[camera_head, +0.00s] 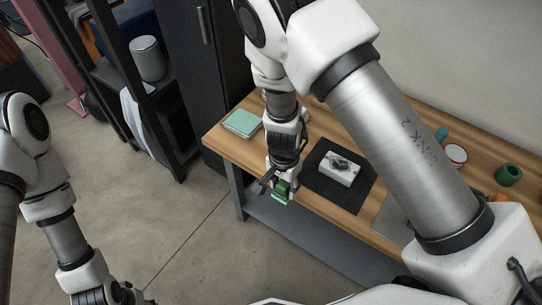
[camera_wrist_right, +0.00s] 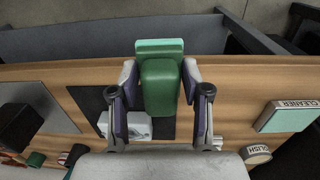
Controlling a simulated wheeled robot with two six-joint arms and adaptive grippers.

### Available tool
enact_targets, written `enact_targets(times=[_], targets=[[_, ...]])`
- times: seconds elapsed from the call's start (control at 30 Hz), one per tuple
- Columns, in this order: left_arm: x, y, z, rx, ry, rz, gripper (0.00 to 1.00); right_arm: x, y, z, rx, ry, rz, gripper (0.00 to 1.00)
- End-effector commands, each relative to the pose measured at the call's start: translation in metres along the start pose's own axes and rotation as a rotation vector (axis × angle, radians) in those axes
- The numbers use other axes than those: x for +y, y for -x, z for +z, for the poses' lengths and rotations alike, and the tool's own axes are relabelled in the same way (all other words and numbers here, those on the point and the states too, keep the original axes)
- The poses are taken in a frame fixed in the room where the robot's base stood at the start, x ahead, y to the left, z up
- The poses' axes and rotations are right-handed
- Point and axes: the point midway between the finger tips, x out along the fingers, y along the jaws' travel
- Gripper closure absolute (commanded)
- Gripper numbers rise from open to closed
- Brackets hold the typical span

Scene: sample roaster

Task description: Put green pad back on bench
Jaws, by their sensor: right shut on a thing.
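The green pad (camera_head: 281,194), a darker green block with a pale mint layer, is held between the fingers of my right gripper (camera_head: 277,184). In the right wrist view the pad (camera_wrist_right: 161,88) sits between the two fingers of the gripper (camera_wrist_right: 161,86), which are shut on its sides. The pad is at the front edge of the wooden bench (camera_head: 230,145); I cannot tell whether it touches the bench. My left gripper (camera_head: 108,294) is low at the bottom left, partly cut off, and its fingers do not show clearly.
A black mat (camera_head: 318,187) with a white box (camera_head: 339,168) lies right of the pad. A mint box labelled CLEANER (camera_wrist_right: 288,117) and a POLISH tin (camera_wrist_right: 256,154) are on the bench. A green cylinder (camera_head: 508,174) stands far right. A dark shelf rack (camera_head: 175,160) stands left.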

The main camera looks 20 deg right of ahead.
Motion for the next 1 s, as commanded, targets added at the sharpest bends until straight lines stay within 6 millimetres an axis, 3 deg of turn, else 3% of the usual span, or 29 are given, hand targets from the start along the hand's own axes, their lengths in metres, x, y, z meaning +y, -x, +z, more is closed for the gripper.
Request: enact_targets(times=[0.23, 0.43, 0.5, 0.6, 0.7, 0.9, 1.0], targets=[[0.0, 0.004, 0.0, 0.0, 0.0, 0.0, 0.6, -0.003, 0.005, -0.005, 0.014, 0.011, -0.044, 0.8], [0.0, 0.044, 0.0, 0.0, 0.0, 0.0, 0.6, -0.023, 0.012, -0.022, 0.013, 0.013, -0.049, 0.8], [0.0, 0.019, -0.001, 0.003, 0.0, 0.0, 0.6, -0.034, -0.004, -0.029, 0.012, 0.015, -0.054, 0.8], [0.0, 0.009, 0.0, -0.001, 0.0, 0.0, 0.6, -0.046, -0.005, -0.041, 0.018, 0.013, -0.05, 0.8], [0.0, -0.029, 0.0, 0.0, 0.0, 0.0, 0.6, -0.073, -0.016, -0.063, 0.018, 0.012, -0.054, 0.8], [0.0, -0.059, 0.0, 0.0, 0.0, 0.0, 0.6, -0.115, -0.013, -0.099, 0.016, 0.011, -0.051, 0.8], [-0.001, -0.064, 0.0, 0.0, 0.0, 0.0, 0.6, -0.124, -0.011, -0.106, 0.015, 0.01, -0.047, 0.8]])
